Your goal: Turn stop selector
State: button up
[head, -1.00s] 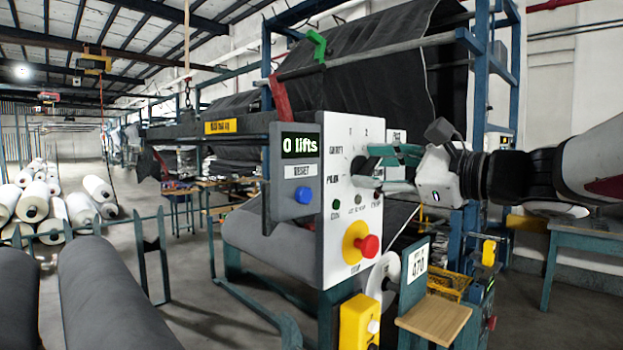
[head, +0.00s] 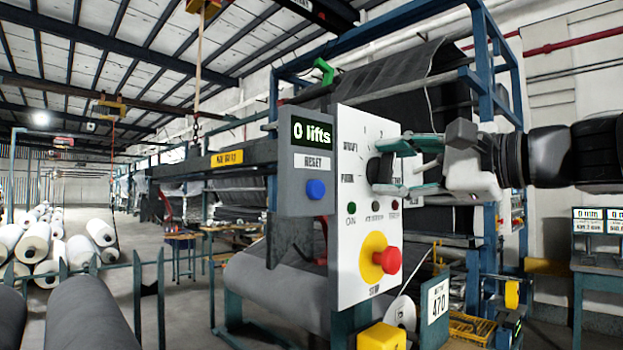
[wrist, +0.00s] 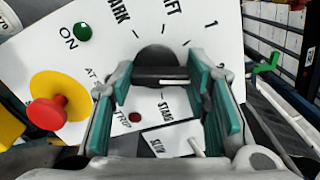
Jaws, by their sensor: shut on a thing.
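The stop selector is a black round knob with a raised bar (wrist: 160,77), on a white upright panel (head: 350,240). In the head view the knob (head: 376,168) is partly hidden by my fingers. Marks 1, 2, DRAFT and PARK show around it; other labels are partly covered. My gripper (head: 398,168) reaches in from the right, its green-padded fingers on either side of the bar and shut on it. The wrist view shows the same grip (wrist: 161,82). Which mark the knob points to I cannot tell.
Below the knob are small lamps and a red stop button (head: 387,260) on a yellow disc. Left of the panel, a grey box (head: 305,190) reads "0 lifts" above a blue reset button (head: 316,189). A grey fabric roll (head: 270,285) lies behind; white rolls (head: 35,238) lie far left.

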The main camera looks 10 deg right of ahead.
dwell(0.3)
jog(key=o, duration=1.2)
jog(key=shift+c, duration=0.2)
jog(key=v, duration=1.2)
